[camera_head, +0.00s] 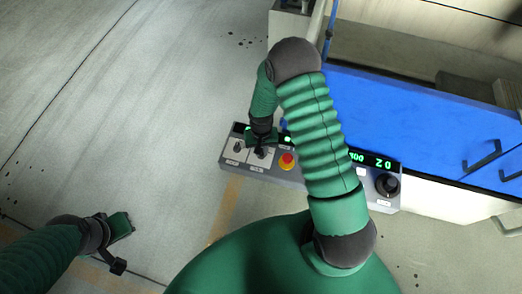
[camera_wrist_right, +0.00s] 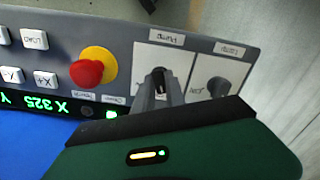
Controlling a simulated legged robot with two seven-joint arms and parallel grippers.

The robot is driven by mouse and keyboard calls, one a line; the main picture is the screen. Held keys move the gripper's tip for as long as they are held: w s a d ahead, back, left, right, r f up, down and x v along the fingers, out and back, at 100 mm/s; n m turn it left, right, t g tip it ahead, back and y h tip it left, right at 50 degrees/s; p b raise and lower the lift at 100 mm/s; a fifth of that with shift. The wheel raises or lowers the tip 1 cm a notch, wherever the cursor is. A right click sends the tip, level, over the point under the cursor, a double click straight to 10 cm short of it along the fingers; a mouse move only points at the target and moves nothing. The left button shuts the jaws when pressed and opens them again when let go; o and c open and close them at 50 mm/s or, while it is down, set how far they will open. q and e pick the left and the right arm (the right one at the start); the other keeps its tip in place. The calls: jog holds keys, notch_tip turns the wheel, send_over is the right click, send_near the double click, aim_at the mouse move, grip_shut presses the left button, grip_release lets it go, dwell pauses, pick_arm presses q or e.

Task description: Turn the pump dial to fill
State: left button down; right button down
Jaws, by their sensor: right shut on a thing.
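The pump dial (camera_wrist_right: 157,73) is a dark knob on a white plate under a label reading "Pump". It shows in the right wrist view, partly hidden by my fingers. My right gripper (camera_wrist_right: 160,92) is shut on this dial, one finger on each side. In the head view my right gripper (camera_head: 261,150) reaches down onto the left part of the grey control panel (camera_head: 228,163). The dial's pointer and its position marks are hidden or too small to read.
Beside the pump dial sits the lamp dial (camera_wrist_right: 218,87), and on the other side a red mushroom button (camera_wrist_right: 87,73) on a yellow base. A black knob (camera_head: 387,185) is at the panel's right end. A blue surface (camera_head: 420,125) lies behind. The floor at left is clear.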

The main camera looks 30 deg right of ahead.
jog(key=n, duration=0.6)
jog(key=shift+w+d+r, duration=0.1)
jog(key=shift+w+r, duration=0.05)
jog(key=shift+w, duration=0.05)
jog(key=shift+n, duration=0.3)
jog(key=c, duration=1.7)
grip_release()
jog(key=o, duration=0.3)
jog(key=shift+s, duration=0.1)
notch_tip(320, 180, up, 17)
jog(key=shift+f+b, duration=0.2)
jog(key=shift+b, duration=0.3)
